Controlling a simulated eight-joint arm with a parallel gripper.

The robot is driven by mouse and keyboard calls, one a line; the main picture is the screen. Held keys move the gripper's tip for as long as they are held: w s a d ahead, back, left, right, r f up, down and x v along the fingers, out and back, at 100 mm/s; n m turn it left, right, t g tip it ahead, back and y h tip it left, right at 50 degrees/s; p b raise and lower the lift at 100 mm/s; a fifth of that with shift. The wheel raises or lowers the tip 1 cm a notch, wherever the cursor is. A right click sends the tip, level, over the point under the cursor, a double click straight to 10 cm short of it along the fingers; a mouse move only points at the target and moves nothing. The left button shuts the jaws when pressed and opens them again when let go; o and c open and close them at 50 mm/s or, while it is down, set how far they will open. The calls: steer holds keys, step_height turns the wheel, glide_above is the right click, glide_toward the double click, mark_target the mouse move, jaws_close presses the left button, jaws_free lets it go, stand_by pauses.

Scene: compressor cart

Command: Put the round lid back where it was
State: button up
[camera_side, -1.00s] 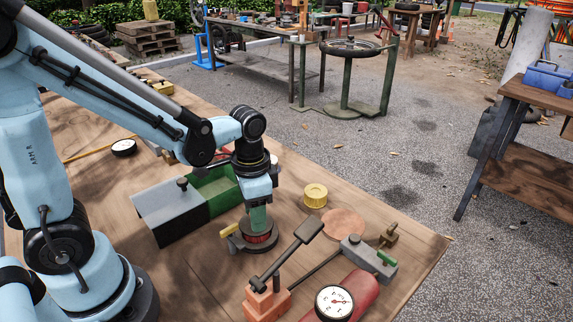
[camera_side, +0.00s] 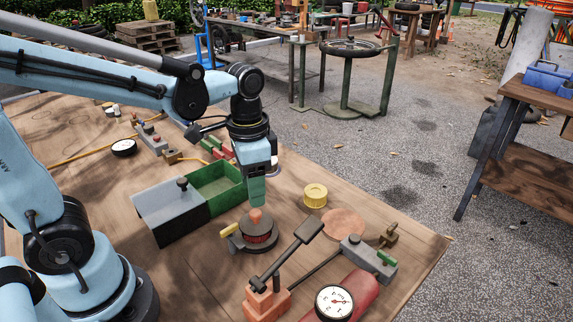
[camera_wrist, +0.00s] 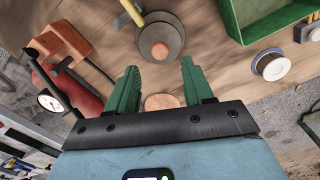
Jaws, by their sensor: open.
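The round lid (camera_side: 268,225), a dark disc with a salmon knob on top, lies on a round reddish body with a yellow handle (camera_side: 229,230). It looks about level; I cannot tell how exactly it is centred. In the wrist view the lid (camera_wrist: 173,53) shows at the top centre with its knob facing me. My gripper (camera_side: 256,203) is just above the knob, apart from it as far as I can see. In the wrist view my green fingers (camera_wrist: 160,67) are spread wide with nothing between them.
A green open bin (camera_side: 215,187) with a grey-topped section stands left. A black-handled lever (camera_side: 292,251), a gauge (camera_side: 334,303) and a red cylinder (camera_side: 363,288) are in front.

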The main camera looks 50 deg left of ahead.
mark_target(255, 213)
steer(key=n+t, duration=0.1)
steer(key=t, duration=0.1)
steer(key=a+r+n+t, duration=0.1)
steer(key=n+t, duration=0.1)
steer(key=s+a+r+n+t, duration=0.1)
steer(key=t, duration=0.2)
steer(key=shift+r+n, duration=0.1)
steer(key=shift+n, duration=0.2)
stand_by(0.3)
stand_by(1.3)
